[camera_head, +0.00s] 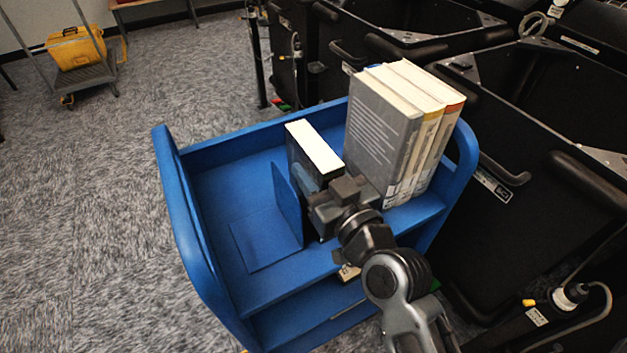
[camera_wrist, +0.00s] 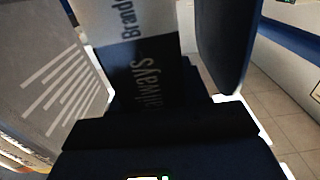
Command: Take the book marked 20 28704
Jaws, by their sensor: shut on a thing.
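A thin dark book (camera_head: 304,172) with white page edges on top stands upright on the blue cart's upper shelf. My gripper (camera_head: 328,198) is at its near side, shut on it. In the wrist view, a spine (camera_wrist: 145,60) with the letters "Brand" and "ilways" fills the middle, pale above and dark below. Dark finger parts (camera_wrist: 160,126) lie across the lower wrist view and hide the lower spine. The number 20 28704 cannot be read on any book here.
A grey thick book (camera_head: 375,140) and two books with pale pages stand to the right on the blue cart (camera_head: 215,150). A blue bookend (camera_head: 287,205) stands just left of the dark book. Black bins (camera_head: 540,200) stand close on the right; carpet is free at left.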

